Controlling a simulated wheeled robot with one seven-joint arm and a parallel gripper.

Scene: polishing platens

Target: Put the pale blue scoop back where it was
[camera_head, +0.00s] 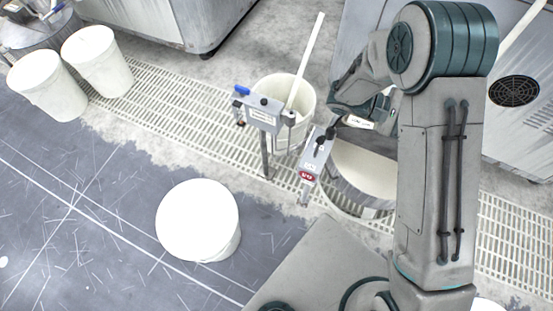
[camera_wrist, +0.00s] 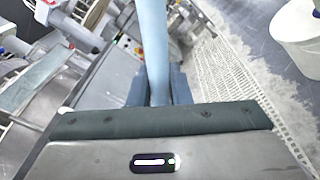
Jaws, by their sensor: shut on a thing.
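The pale blue scoop (camera_wrist: 153,40) shows in the wrist view as a long pale blue shaft running from between my fingers to the top edge. My gripper (camera_wrist: 154,88) is shut on this shaft. The scoop's bowl is not visible in the wrist view. In the head view my arm's end is near the middle right, above the grated drain, and the scoop cannot be made out there. The place where it was before cannot be told from these frames.
An off-white bucket (camera_head: 265,92) holding a pale pole (camera_head: 306,62) stands on the grating (camera_head: 180,105). Two grey post-mounted boxes (camera_head: 262,111) (camera_head: 316,155) stand beside it. A lidded white bucket (camera_head: 197,220) stands on the dark floor. Two more buckets (camera_head: 48,88) (camera_head: 97,62) are at the left.

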